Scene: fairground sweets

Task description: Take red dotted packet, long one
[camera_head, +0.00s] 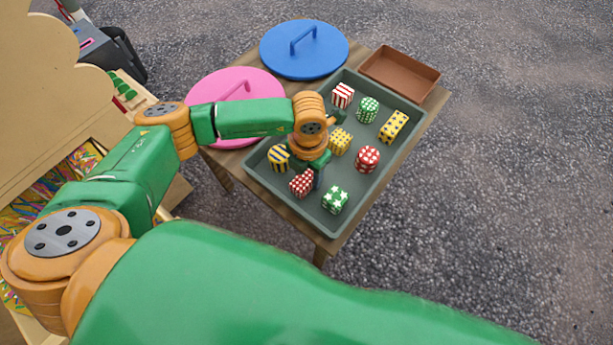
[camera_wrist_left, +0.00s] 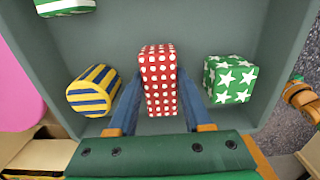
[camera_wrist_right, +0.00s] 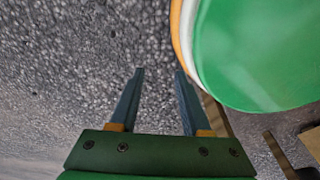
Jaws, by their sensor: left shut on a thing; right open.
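The long red packet with white dots (camera_head: 302,184) is in the grey-green tray (camera_head: 264,187), near its front left side. In the left wrist view the packet (camera_wrist_left: 159,80) stands between the two fingers of my left gripper (camera_wrist_left: 155,95), which is shut on it. In the head view my left gripper (camera_head: 318,176) reaches down over the tray and partly hides the packet. A round red packet with white dots (camera_head: 366,158) lies further right in the tray. My right gripper (camera_wrist_right: 158,72) is open and empty above gravel ground in the right wrist view.
Beside the held packet are a yellow-blue striped packet (camera_wrist_left: 95,90) and a green starred packet (camera_wrist_left: 230,79). Other packets share the tray. A blue lid (camera_head: 304,62), a pink lid (camera_head: 222,83) and an empty brown box (camera_head: 400,75) are on the table around the tray.

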